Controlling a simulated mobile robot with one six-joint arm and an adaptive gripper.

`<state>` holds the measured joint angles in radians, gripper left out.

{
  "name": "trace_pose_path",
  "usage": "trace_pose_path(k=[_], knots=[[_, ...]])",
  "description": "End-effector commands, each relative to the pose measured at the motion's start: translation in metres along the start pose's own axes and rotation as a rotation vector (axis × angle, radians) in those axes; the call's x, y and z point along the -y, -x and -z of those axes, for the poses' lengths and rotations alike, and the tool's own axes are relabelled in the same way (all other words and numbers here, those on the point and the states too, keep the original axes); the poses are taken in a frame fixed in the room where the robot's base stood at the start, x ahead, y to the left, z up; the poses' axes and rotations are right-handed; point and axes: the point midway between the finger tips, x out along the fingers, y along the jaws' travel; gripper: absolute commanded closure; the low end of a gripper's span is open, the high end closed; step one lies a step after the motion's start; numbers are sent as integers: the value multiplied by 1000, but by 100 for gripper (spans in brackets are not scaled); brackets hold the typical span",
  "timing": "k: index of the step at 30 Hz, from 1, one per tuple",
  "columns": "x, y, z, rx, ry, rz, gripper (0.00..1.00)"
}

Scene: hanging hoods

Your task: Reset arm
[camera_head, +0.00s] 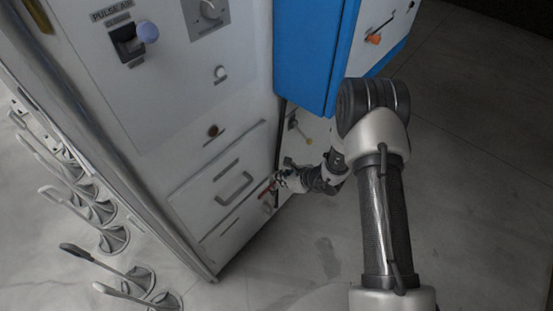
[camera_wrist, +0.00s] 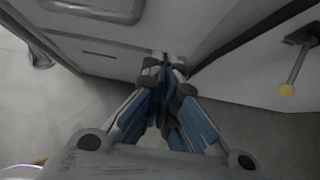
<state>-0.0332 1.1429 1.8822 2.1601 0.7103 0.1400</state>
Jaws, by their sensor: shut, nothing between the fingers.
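My gripper (camera_head: 273,184) is low beside the right front edge of a tall grey cabinet (camera_head: 120,95), near its lower drawers. In the wrist view my gripper (camera_wrist: 167,62) has its fingertips together, with nothing between them. The tips are close to the cabinet's lower corner; I cannot tell whether they touch it. My arm (camera_head: 385,200) reaches down from the right of the head view, bent at the elbow.
A lever with a yellow knob (camera_wrist: 287,90) hangs close by on the right. Several hooked handles (camera_head: 100,240) stand on the left. Grey floor (camera_head: 480,150) is clear at the right.

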Motion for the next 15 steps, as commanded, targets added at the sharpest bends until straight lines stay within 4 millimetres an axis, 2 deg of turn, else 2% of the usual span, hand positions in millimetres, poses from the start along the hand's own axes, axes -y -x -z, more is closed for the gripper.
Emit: trace_pose_path(k=[7,9,11,14,15], knots=[[0,2,0,0,2,-1,100],[0,5,-7,8,19,-4,100],[0,13,-21,22,59,-13,100],[-3,40,-60,61,185,-44,100],[-7,54,-78,79,255,-61,100]])
